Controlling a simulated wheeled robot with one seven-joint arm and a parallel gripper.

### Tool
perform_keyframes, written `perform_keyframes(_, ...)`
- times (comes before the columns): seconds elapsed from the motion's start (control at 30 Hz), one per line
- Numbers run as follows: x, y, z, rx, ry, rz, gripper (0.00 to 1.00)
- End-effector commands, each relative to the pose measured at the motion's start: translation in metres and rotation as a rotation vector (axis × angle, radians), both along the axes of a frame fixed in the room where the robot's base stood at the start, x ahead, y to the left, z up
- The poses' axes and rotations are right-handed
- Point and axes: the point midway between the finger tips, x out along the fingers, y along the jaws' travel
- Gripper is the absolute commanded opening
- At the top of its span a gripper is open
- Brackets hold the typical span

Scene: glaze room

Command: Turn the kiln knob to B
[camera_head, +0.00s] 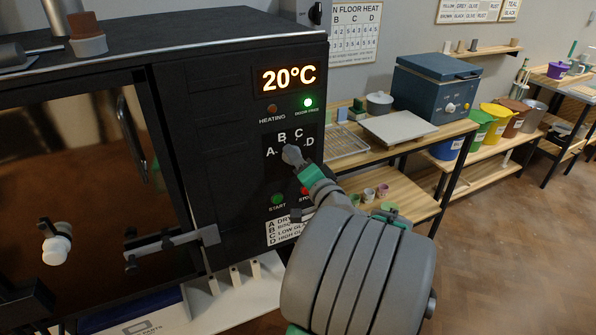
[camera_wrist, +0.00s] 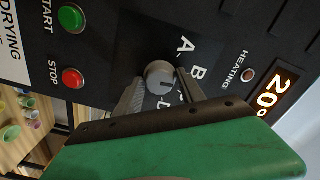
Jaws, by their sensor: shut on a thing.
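The kiln knob (camera_head: 291,153) is a small grey round knob on the black kiln panel, below the letters A, B, C and D. In the wrist view the knob (camera_wrist: 159,75) sits between my two fingers, and a dark mark shows on its face. I cannot tell for sure which letter it points to. My gripper (camera_head: 298,160) reaches it from the lower right and is shut on it. In the wrist view my gripper (camera_wrist: 160,92) hides the letter C and part of the D.
A green START button (camera_head: 277,199) and a red STOP button (camera_head: 305,191) sit just below the knob. The display (camera_head: 288,79) reads 20°C, with a lit green lamp (camera_head: 308,103) under it. A wooden shelf table (camera_head: 440,135) stands to the right.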

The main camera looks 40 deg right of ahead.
Motion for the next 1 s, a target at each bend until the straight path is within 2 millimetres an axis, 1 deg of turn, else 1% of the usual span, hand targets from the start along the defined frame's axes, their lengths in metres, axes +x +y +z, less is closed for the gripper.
perform_keyframes(0.03,-0.0001,0.0015,-0.0099,-0.03,0.014,0.002,0.06)
perform_keyframes(0.2,-0.0002,0.0012,-0.0094,-0.13,0.045,0.002,0.06)
perform_keyframes(0.4,-0.0002,0.0013,-0.0074,-0.205,0.069,0.003,0.06)
perform_keyframes(0.6,-0.0002,0.001,-0.0064,-0.234,0.08,0.002,0.06)
perform_keyframes(0.97,-0.0003,0.0011,-0.0064,-0.235,0.082,0.003,0.06)
perform_keyframes(1.0,-0.0003,0.0011,-0.0064,-0.235,0.082,0.003,0.48)
